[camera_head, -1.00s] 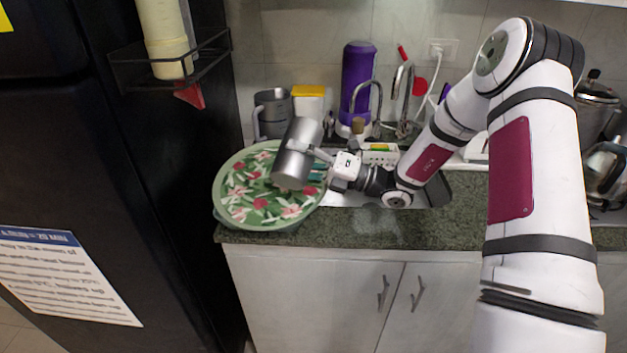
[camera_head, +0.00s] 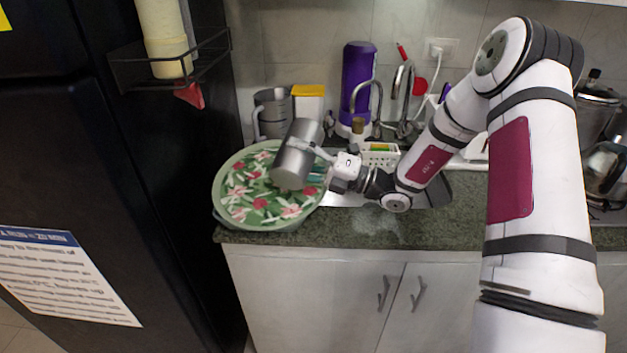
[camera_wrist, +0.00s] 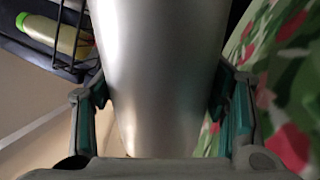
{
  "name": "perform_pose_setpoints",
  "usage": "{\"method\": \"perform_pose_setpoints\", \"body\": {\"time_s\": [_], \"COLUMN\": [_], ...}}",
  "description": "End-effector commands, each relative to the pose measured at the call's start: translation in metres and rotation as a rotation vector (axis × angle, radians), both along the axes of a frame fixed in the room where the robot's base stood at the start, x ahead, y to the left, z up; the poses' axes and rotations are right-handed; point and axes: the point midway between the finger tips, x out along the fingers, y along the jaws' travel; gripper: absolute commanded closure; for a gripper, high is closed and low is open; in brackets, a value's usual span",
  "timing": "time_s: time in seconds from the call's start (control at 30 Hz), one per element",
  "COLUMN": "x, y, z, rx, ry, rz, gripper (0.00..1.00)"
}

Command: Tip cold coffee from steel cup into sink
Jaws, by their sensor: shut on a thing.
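The steel cup (camera_head: 297,154) is a plain silver cylinder, held slightly tilted above the flowered green tray at the left end of the counter. My gripper (camera_head: 316,165) is shut on it from the right side. In the wrist view the cup (camera_wrist: 160,70) fills the middle, with a teal-padded finger on each side of it. The inside of the cup and any coffee are hidden. The sink (camera_head: 345,199) lies behind and under my wrist, to the right of the cup, and is mostly covered by my arm.
The round tray (camera_head: 232,210) with flowers lies directly below the cup. A grey pitcher (camera_head: 271,112), a yellow-lidded container (camera_head: 308,100), a purple bottle (camera_head: 358,85) and the taps (camera_head: 403,95) stand behind. A black fridge (camera_head: 120,150) with a wire rack (camera_head: 150,68) is at the left.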

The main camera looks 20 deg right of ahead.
Motion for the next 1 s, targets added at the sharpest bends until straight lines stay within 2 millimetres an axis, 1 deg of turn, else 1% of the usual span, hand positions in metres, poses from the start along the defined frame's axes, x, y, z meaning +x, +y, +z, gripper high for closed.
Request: {"method": "perform_pose_setpoints", "body": {"time_s": [1.0], "x": [0.01], "y": [-0.007], "z": [-0.001], "rx": [0.063], "ry": [0.092], "rz": [0.0], "gripper": [0.73]}}
